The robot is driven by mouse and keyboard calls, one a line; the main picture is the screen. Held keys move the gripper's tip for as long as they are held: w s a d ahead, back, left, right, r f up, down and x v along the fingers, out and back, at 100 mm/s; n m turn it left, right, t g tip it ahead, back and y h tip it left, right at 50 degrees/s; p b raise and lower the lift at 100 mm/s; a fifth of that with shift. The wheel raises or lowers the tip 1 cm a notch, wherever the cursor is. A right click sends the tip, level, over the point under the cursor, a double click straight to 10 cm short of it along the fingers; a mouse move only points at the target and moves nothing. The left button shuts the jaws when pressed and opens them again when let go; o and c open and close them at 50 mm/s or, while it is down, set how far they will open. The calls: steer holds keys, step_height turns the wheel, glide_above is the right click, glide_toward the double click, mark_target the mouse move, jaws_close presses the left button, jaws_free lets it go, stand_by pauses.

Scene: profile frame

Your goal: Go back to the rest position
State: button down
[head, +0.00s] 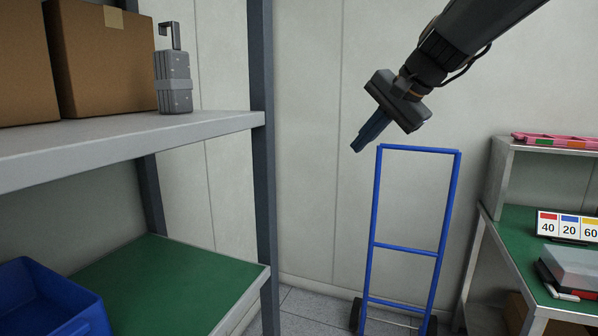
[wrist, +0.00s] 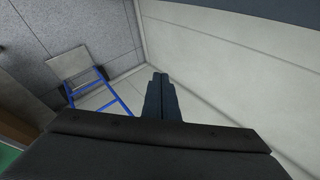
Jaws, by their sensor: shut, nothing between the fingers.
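My gripper (head: 358,147) hangs in the air at the upper middle right of the head view, pointing down and left. Its two dark fingers are together with nothing between them. In the wrist view my gripper (wrist: 158,78) shows its shut fingers at the middle, with wall and floor beyond. My arm comes in from the top right of the head view. In that view the fingertips appear just above and left of the top bar of a blue hand truck (head: 418,148); the distance between them is hard to tell.
At left stands a shelf (head: 215,124) with cardboard boxes (head: 105,60), a grey suitcase-like object (head: 173,80) and a blue bin (head: 45,300) below. At right is a green-topped workbench (head: 515,235) with number cards (head: 568,226). The hand truck also shows in the wrist view (wrist: 105,90).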

steer(key=s+d+f+n+g+h, duration=0.2)
steer(key=s+f+n+g, duration=0.1)
steer(key=s+f, duration=1)
steer(key=s+d+f+n+g+h+p, duration=0.1)
steer(key=s+d+f+n+g+h, duration=0.2)
steer(key=s+f, duration=1.1)
step_height(320, 180, down, 4)
steer(key=n, duration=0.2)
steer(key=shift+s+f+n+g, duration=0.25)
steer(key=shift+s+n+g, duration=0.05)
